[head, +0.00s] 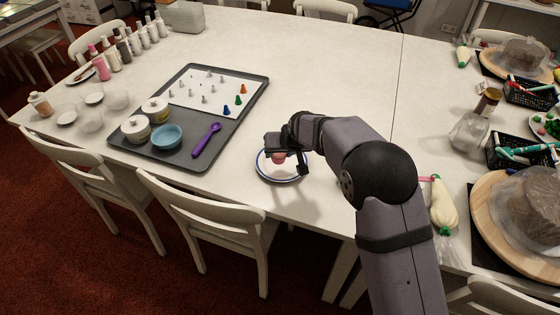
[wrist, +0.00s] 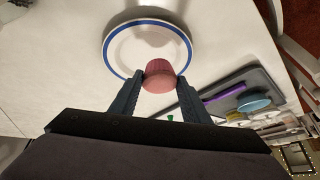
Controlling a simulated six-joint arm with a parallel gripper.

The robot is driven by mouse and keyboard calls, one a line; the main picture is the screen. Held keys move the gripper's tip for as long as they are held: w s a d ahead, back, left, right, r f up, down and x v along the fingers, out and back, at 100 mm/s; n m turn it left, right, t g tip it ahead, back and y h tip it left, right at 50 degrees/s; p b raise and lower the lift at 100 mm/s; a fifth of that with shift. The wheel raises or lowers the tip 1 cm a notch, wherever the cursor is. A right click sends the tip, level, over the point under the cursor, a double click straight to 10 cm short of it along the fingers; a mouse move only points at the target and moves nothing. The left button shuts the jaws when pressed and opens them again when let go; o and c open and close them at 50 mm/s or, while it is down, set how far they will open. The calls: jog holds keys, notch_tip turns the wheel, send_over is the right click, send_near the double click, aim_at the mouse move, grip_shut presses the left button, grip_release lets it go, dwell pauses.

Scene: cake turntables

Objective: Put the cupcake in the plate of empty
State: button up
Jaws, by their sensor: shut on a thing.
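A white plate with a blue rim (head: 262,172) stands on the table near its front edge; it also shows in the wrist view (wrist: 117,40). The pink cupcake (head: 279,158) is at my gripper, over the plate in the head view. In the wrist view the cupcake (wrist: 160,75) sits between the two fingertips, overlapping the near side of the plate. My gripper (wrist: 158,84) is shut on the cupcake. I cannot tell whether the cupcake touches the plate. In the head view my gripper (head: 287,160) hides part of the plate.
A grey tray (head: 245,98) with a blue bowl (head: 166,136), a purple spoon (head: 206,139) and several piping tips lies to the left. Cakes on wooden turntables (head: 488,222) stand at the right. A piping bag (head: 443,207) lies right of my arm. Bare table lies beyond the plate.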

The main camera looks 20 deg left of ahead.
aim_at(282, 160)
jog(key=shift+f, duration=2.35)
jog(key=shift+f, duration=0.1)
jog(key=shift+f, duration=0.15)
jog(key=o, duration=1)
jog(key=shift+o, duration=0.2)
jog(key=shift+r+p, duration=0.25)
jog(key=shift+p, duration=0.05)
jog(key=shift+s+d+r, duration=0.15)
jog(key=shift+d+r, duration=0.05)
jog(key=shift+r, duration=0.2)
jog(key=b+v, duration=0.1)
jog(key=v, duration=1)
jog(key=shift+b, duration=0.35)
jog(key=shift+s, duration=0.1)
